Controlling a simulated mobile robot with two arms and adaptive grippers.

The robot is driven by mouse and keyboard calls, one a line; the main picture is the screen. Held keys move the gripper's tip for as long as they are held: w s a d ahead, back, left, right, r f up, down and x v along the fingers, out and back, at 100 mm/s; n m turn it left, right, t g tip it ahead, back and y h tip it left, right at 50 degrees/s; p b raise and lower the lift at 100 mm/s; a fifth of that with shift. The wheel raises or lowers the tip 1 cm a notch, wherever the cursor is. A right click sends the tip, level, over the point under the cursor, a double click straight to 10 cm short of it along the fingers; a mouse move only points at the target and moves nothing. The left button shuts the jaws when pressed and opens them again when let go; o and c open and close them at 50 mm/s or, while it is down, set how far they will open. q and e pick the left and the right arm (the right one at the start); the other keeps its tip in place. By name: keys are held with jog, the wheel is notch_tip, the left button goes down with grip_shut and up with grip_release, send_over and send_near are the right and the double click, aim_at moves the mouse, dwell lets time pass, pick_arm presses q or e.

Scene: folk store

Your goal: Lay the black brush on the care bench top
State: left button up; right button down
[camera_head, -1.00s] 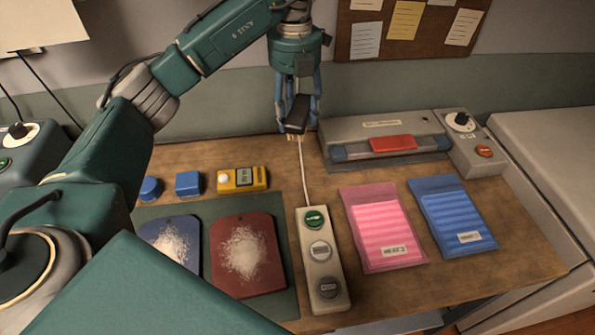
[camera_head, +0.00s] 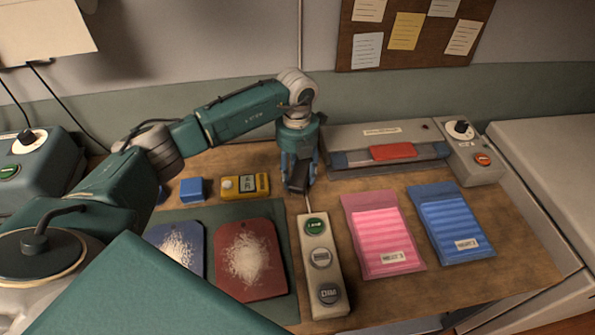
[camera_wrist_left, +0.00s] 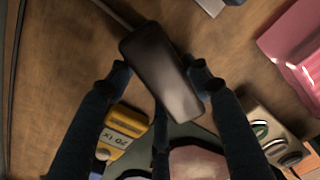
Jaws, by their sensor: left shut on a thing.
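The black brush (camera_wrist_left: 160,72) is a dark, rounded block between the two fingers of my left gripper (camera_wrist_left: 162,80) in the left wrist view. My left gripper (camera_head: 300,188) is shut on it and points down at the bench top (camera_head: 450,285), a brown wooden surface. In the head view the brush (camera_head: 299,180) is low over the bench, behind the button strip and right of the yellow meter. I cannot tell whether the brush touches the wood. Its bristles are hidden. My right gripper is not in view.
A grey button strip (camera_head: 319,262) with a cable lies just in front. A yellow meter (camera_head: 245,185) and blue block (camera_head: 193,189) are left. Two powder-covered boards lie on a green mat (camera_head: 216,211). A sealer (camera_head: 385,148) is behind right; pink (camera_head: 381,234) and blue (camera_head: 450,225) packets lie right.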

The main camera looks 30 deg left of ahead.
aim_at(297, 170)
pick_arm(q)
jog(key=shift+f, duration=0.2)
jog(key=o, duration=1.3)
jog(key=shift+r, duration=0.1)
jog(key=shift+w+r, duration=0.1)
jog(key=shift+r, duration=0.1)
notch_tip(297, 170, up, 12)
jog(key=shift+f+b, duration=0.1)
jog(key=shift+b, duration=0.75)
